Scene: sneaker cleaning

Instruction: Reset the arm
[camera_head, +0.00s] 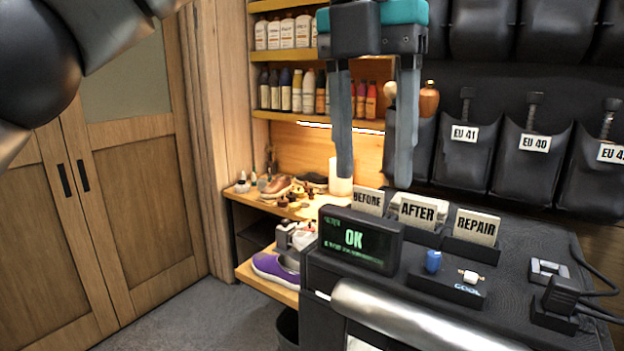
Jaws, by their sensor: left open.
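My left gripper (374,180) hangs from the top of the view with its two grey fingers pointing down. The fingers are apart, and nothing shows between them except the background. The gripper is in front of the shelves and above the black machine. Part of my arm crosses the upper left corner. My right gripper cannot be picked out in this view.
A purple shoe (275,270) sits on a low shelf. Bottles (288,33) line wall shelves. Wooden doors (135,200) stand left; grey floor is clear.

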